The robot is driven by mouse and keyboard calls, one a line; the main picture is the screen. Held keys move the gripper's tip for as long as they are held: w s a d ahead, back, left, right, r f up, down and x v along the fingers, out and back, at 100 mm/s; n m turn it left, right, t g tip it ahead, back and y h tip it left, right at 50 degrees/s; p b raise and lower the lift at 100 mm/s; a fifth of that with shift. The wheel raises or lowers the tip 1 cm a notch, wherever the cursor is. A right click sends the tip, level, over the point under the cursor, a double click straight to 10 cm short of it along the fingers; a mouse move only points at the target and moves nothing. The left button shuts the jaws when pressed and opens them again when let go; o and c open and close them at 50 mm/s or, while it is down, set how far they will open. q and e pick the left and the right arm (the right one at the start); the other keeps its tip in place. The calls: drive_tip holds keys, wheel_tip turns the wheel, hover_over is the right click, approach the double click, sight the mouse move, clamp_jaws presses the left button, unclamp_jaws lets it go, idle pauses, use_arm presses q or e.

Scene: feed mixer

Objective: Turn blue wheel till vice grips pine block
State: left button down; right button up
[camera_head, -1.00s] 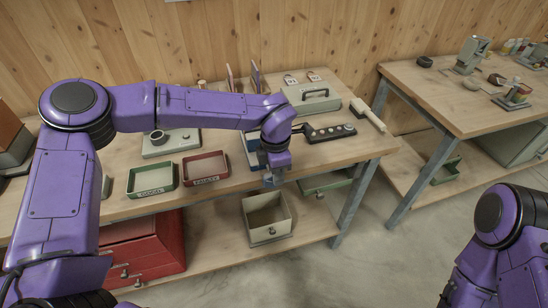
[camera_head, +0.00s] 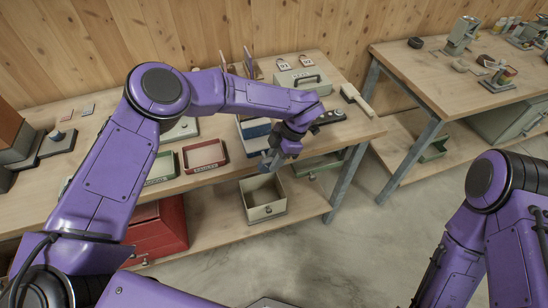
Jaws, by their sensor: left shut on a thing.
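My left gripper (camera_head: 269,161) is at the front edge of the near bench, below the blue vice (camera_head: 256,129). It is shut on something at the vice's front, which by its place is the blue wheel. The wheel is hidden by the gripper, so its turn cannot be read. The vice is partly covered by my left wrist and forearm. I cannot make out the pine block or the gap between the vice jaws. My right arm shows at the right side, but its gripper is out of view.
A red tray (camera_head: 205,166) and a green tray (camera_head: 162,178) lie left of the vice. An open bin (camera_head: 249,212) stands on the shelf below. A black control box (camera_head: 329,117) and a pale-handled tool (camera_head: 357,99) lie to the right.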

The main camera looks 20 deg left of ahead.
use_arm(q)
drive_tip(key=c, duration=1)
unclamp_jaws()
drive_tip(key=shift+w, duration=0.1)
drive_tip(key=b+v, duration=0.2)
drive_tip(key=v, duration=0.8)
drive_tip(key=shift+r+b, duration=0.25)
drive_tip(key=shift+b, duration=0.1)
drive_tip(key=shift+w+d, duration=0.1)
